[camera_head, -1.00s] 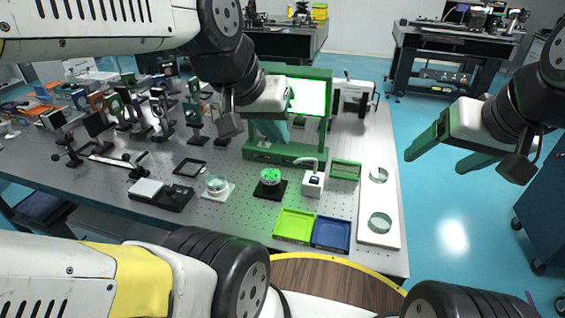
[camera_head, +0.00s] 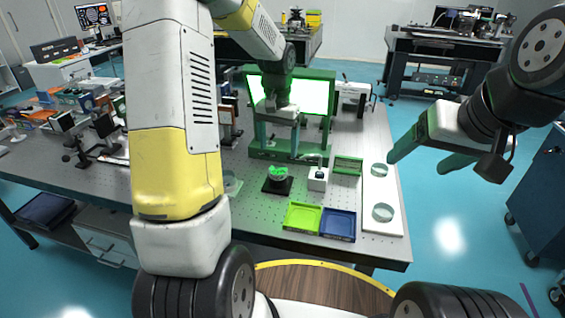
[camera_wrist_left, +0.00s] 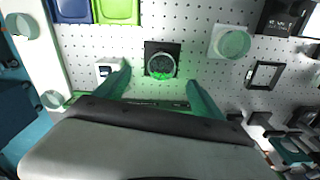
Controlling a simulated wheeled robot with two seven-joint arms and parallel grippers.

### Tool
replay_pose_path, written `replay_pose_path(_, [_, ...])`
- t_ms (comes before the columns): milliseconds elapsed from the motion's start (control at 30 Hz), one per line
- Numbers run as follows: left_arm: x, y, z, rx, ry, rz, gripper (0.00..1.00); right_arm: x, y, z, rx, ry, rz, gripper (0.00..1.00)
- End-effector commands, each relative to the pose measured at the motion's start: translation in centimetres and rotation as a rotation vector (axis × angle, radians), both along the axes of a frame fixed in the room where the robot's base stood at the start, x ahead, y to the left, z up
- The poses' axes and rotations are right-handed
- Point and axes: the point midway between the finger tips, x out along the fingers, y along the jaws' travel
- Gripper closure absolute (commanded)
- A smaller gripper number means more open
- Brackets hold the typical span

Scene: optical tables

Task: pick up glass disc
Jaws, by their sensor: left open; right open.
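Several glass discs are in view. Two clear ones lie on a white board at the right of the table, the far disc (camera_head: 379,170) and the near disc (camera_head: 383,212). A round glass piece with green in it (camera_head: 278,173) sits on a black square; it also shows in the left wrist view (camera_wrist_left: 160,66). Another disc (camera_wrist_left: 233,43) lies on a white square, mostly behind my left arm in the head view. My left gripper (camera_head: 279,137) points down, open and empty, above the table behind the black square. My right gripper (camera_head: 424,158) is open and empty, right of the white board.
A green frame with a bright panel (camera_head: 318,95) stands behind my left gripper. A lime tray (camera_head: 303,217) and a blue tray (camera_head: 338,224) lie at the front edge. A small white device (camera_head: 318,180) stands beside the black square. Optical mounts crowd the table's left.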

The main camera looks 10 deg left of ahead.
Motion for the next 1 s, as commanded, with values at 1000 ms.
replay_pose_path(1000, [1.0, 0.3, -8.8, 0.002, 0.015, -0.004, 0.23, 0.0, 0.0, 0.0, 0.0, 0.0, 0.0, 0.23])
